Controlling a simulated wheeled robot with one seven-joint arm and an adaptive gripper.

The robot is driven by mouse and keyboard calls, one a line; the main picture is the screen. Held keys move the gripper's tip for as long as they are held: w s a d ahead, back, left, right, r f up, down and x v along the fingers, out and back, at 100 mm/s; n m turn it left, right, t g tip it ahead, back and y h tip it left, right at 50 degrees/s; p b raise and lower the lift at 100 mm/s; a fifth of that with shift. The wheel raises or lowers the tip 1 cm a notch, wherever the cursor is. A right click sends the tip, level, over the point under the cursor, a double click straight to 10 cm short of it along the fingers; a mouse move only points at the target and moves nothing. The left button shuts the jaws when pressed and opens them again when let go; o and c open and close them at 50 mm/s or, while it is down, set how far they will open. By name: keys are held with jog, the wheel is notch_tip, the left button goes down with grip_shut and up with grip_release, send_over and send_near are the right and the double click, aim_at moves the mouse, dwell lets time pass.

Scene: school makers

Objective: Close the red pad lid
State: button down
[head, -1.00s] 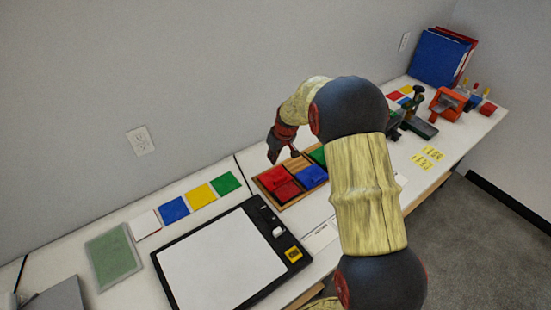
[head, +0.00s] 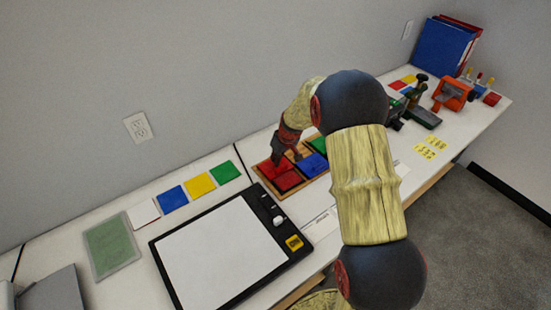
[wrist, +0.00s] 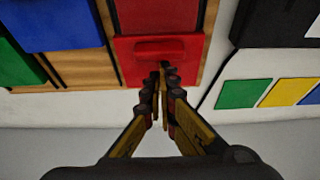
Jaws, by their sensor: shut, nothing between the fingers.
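The red pad lid (wrist: 132,66) is the red panel with a raised ridge in the wrist view. In the head view, the red lid (head: 268,171) lies beside a second red piece (head: 288,182), which also shows above it in the wrist view (wrist: 160,16). The lid looks nearly flat, but I cannot tell whether it is fully down. My gripper (wrist: 165,72) is shut and empty, with its fingertips over the lid's edge on the wall side. It also shows over the red end of the tray in the head view (head: 286,160). Contact is unclear.
The wooden tray (wrist: 75,70) also holds a blue pad (head: 314,165) and a green pad (head: 320,145). A black-framed white board (head: 220,255) and coloured cards (head: 198,186) lie to the left. An orange machine (head: 453,94) stands farther right. The wall is close behind.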

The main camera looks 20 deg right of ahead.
jog(key=s+b, duration=0.1)
jog(key=s, duration=0.1)
jog(key=s+d+b, duration=0.1)
jog(key=s, duration=0.5)
jog(key=shift+s+d+b, duration=0.15)
jog(key=shift+d+b, duration=0.15)
jog(key=shift+b, duration=0.1)
jog(key=shift+s+f, duration=0.1)
jog(key=shift+s, duration=0.1)
jog(key=v, duration=1.2)
jog(key=shift+w, duration=0.25)
